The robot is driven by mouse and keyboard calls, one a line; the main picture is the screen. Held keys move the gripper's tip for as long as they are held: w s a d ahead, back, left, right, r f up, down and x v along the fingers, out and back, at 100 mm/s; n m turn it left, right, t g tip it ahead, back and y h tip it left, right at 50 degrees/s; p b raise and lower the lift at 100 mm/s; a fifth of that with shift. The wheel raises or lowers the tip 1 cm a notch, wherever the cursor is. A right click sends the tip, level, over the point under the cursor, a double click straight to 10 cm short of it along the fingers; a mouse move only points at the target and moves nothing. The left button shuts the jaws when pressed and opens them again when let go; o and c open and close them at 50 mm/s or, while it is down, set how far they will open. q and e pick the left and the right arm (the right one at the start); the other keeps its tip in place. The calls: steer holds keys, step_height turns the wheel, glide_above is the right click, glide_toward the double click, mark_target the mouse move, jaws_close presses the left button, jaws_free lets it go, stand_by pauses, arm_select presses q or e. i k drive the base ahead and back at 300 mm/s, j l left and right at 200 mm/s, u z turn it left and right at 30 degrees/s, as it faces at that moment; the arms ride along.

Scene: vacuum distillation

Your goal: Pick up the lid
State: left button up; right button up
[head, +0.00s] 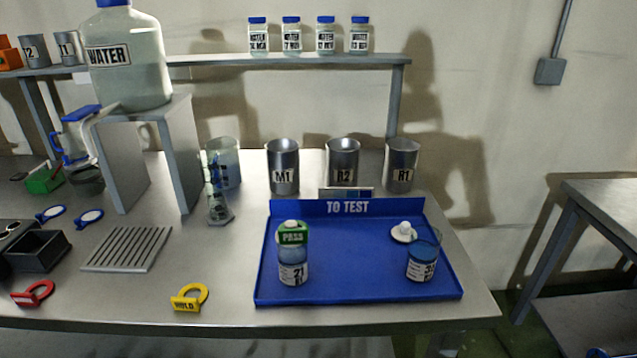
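A small white lid (404,232) with a round knob lies on the blue TO TEST tray (340,285), toward its back right. It sits just behind and left of a glass jar (423,262) with dark blue contents and a white label, which looks uncovered. Another jar (292,262) stands at the tray's left with a green PASS tag around its top and a white lid on it. Neither of my grippers shows in the head view.
Metal cups M1 (283,167), R2 (343,162) and R1 (401,165) stand behind the tray. A yellow HOLD tag (190,298) and a slotted metal plate (127,249) lie further left. The tray's middle is clear.

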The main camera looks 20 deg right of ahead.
mark_target(401, 233)
steer(key=k+l+z, duration=0.1)
steer(key=z, duration=0.95)
steer(key=k+l, duration=0.05)
steer(key=l, duration=0.05)
